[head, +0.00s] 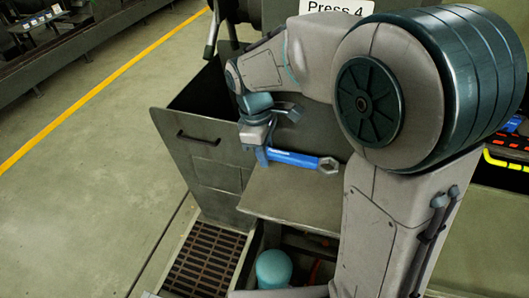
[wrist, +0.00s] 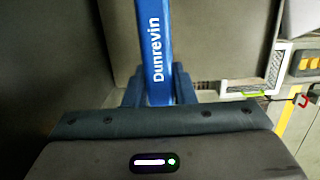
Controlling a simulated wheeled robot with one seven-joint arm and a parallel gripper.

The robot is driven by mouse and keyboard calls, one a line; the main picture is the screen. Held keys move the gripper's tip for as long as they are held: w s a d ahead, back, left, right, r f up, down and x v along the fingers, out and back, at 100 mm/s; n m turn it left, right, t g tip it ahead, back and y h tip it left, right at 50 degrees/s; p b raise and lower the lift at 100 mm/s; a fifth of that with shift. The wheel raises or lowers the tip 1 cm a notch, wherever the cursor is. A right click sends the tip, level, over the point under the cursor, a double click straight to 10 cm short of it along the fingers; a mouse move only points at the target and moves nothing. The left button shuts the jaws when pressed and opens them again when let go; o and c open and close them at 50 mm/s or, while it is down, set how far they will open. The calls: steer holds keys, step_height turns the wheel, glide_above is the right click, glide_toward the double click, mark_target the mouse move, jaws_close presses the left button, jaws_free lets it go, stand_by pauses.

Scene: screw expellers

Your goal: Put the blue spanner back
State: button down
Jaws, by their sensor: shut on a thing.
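The blue spanner (head: 294,158) is held in the air by my gripper (head: 263,154), beside the grey machine. In the head view it lies roughly level, with its grey jaw end pointing right. My gripper is shut on its left part. In the wrist view the blue shank (wrist: 157,40), with white lettering "Dunrevin", runs up out of the top of the picture between the two blue fingers of my gripper (wrist: 158,88). The end held nearest my palm is hidden. The spanner's place for putting back cannot be made out for certain.
A grey panel with a handle (head: 197,138) stands left of my gripper. A flat grey plate (head: 295,197) lies below the spanner. A brown floor grate (head: 207,260) is at the bottom. Coloured tools (head: 508,160) show at the right edge. Open floor (head: 95,170) lies left.

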steer(key=shift+w+f, duration=0.2)
steer(key=shift+f, duration=0.3)
steer(key=shift+f, duration=0.1)
steer(key=shift+s+d+f, duration=0.1)
steer(key=shift+s+f, duration=0.05)
steer(key=shift+f, duration=0.4)
steer(key=c, duration=1.2)
jaws_free()
steer(key=shift+f, duration=0.15)
steer(key=shift+b, duration=0.3)
steer(key=r, duration=0.4)
steer(key=a+r+p, duration=0.1)
steer(key=r, duration=0.4)
steer(key=w+a+r, duration=0.1)
steer(key=r, duration=0.3)
steer(key=shift+r, duration=0.25)
